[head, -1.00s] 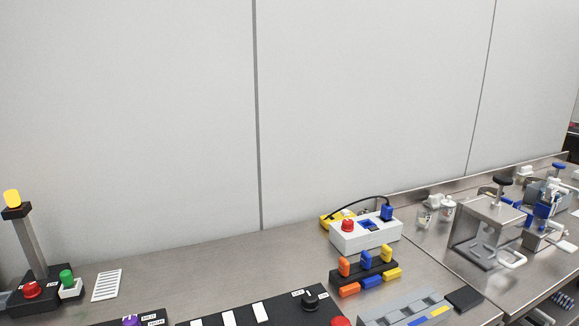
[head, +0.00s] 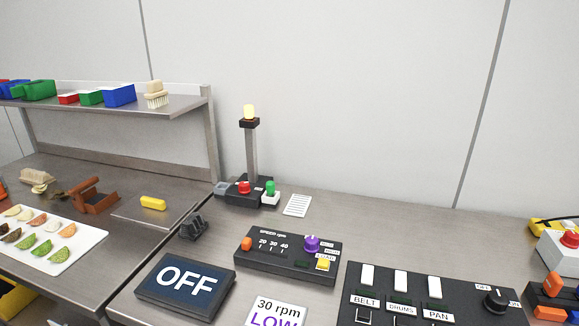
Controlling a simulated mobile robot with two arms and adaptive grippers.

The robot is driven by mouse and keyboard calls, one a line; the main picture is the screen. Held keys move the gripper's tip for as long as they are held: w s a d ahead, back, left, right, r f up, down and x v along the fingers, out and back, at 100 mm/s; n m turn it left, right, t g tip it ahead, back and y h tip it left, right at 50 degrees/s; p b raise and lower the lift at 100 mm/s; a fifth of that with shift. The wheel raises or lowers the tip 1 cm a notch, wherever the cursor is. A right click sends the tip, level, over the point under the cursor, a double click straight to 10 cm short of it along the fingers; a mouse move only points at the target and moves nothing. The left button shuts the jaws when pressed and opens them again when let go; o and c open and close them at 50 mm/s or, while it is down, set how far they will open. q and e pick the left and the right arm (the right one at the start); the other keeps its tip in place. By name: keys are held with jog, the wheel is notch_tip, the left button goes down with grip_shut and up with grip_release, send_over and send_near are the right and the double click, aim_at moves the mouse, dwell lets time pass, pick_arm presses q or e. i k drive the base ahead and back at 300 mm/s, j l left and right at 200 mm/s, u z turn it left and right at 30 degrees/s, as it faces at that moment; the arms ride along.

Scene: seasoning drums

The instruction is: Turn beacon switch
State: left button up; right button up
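The beacon (head: 249,112) is a pale yellow lamp on a grey post, standing on a black base near the wall. A red button (head: 244,187) and a green button (head: 270,188) sit at its base. A black rotary knob (head: 497,300) is on the right end of the black control panel (head: 461,288), with small labels beside it that are hard to read. I cannot tell for sure which control is the beacon switch. Neither gripper is in view.
A speed box (head: 290,250) with a purple knob (head: 312,243) stands in front of the beacon. A screen (head: 186,283) reads OFF. A white tray of food pieces (head: 95,236) is at left, below a shelf (head: 130,109). A white box (head: 558,248) is at right.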

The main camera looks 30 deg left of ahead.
aim_at(244, 186)
jog(key=u, duration=1.35)
jog(key=k+j+z, duration=0.3)
